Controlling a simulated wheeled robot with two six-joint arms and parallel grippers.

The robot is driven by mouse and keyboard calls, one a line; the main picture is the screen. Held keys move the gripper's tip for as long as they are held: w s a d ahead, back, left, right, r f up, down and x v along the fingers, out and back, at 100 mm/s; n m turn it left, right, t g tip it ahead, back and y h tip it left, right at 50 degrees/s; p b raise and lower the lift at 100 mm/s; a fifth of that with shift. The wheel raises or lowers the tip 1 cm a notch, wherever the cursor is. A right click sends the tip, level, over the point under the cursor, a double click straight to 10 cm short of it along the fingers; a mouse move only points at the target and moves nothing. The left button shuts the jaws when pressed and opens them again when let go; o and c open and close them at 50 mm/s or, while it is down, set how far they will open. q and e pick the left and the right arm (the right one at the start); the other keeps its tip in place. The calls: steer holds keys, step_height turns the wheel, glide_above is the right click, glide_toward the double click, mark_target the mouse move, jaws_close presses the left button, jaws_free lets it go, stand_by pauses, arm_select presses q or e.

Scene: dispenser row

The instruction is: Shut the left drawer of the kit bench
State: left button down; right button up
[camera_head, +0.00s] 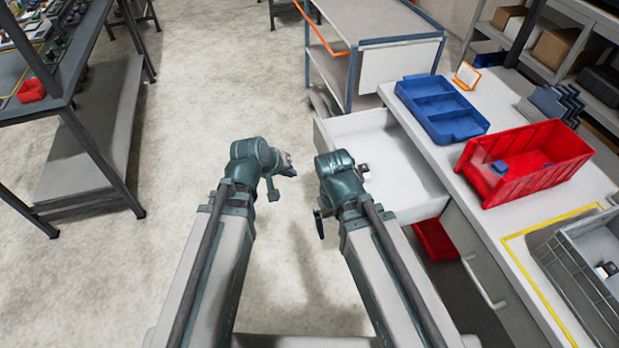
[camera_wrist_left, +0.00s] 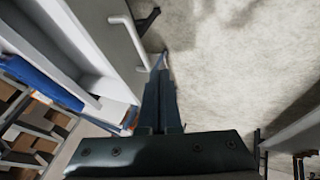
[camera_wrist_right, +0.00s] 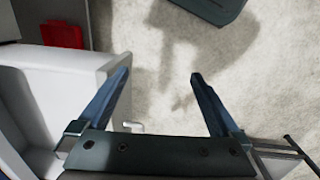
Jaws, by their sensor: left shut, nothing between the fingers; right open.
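The left drawer (camera_head: 408,182) of the kit bench (camera_head: 510,235) is pulled out, its white tray reaching left from the bench. My left gripper (camera_head: 291,172) is in front of the drawer, to its left in the head view. In the left wrist view its fingers (camera_wrist_left: 163,62) are shut and empty, with tips close to the drawer's bar handle (camera_wrist_left: 128,38); I cannot tell if they touch. My right gripper (camera_head: 319,222) is at the drawer's near front side. In the right wrist view its fingers (camera_wrist_right: 158,80) are open and empty, beside the drawer (camera_wrist_right: 60,85). My right arm hides part of the drawer front.
On the bench top stand a blue tray (camera_head: 440,105), a red bin (camera_head: 530,165) and a grey crate (camera_head: 590,285). A red container (camera_head: 435,240) shows below the drawer. A grey cart (camera_head: 375,35) stands just behind the drawer.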

arm_select(q)
steer(key=d+r+b+x, duration=0.1)
steer(key=d+b+x, duration=0.2)
steer(key=b+x, duration=0.5)
steer(key=x, duration=0.4)
steer(key=shift+b, duration=0.35)
arm_select(e)
step_height(320, 180, down, 9)
arm_select(q)
steer(key=shift+w+f, duration=0.1)
